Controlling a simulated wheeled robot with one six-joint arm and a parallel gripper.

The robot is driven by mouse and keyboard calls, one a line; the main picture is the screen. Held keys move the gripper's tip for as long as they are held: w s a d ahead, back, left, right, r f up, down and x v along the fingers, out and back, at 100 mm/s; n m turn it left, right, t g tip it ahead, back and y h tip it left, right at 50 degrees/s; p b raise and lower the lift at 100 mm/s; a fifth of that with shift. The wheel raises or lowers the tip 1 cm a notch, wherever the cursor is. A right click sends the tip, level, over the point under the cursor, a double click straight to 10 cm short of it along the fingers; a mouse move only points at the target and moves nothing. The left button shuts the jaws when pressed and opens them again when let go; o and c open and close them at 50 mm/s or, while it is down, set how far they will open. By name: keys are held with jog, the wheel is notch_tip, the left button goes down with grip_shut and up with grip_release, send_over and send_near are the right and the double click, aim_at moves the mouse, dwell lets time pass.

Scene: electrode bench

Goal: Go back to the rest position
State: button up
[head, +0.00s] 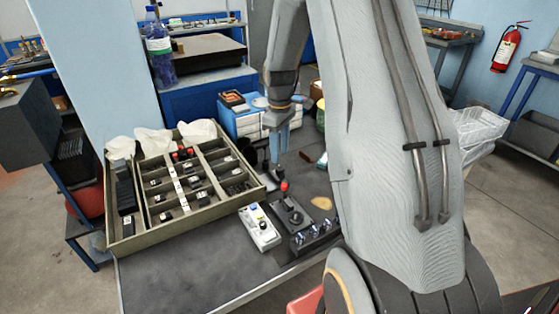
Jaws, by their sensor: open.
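My gripper (277,158) points down above the far part of the dark bench top (185,277). Its jaws are open and I see nothing held between them. Just below and in front of it in the picture stands a black control box with a red-topped stick (293,216). I cannot tell how far apart they are in depth. My own arm covers the right part of the bench and whatever lies behind it.
A divided tray (185,229) with black parts and white bags stands on the bench's left. A tan patch (322,203) lies near my arm. The bench's front left is clear.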

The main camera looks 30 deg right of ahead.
jog(key=shift+r, duration=0.85)
jog(key=s+a+r+m, duration=0.2)
jog(key=s+a+m, duration=0.1)
jog(key=s+a, duration=0.5)
jog(key=s+a+r+m, duration=0.2)
jog(key=s+a, duration=0.7)
jog(key=s, duration=0.5)
jog(key=shift+s+m+t, duration=0.3)
jog(key=shift+m+t, duration=0.1)
jog(key=shift+m, duration=0.4)
jog(key=shift+r, duration=0.1)
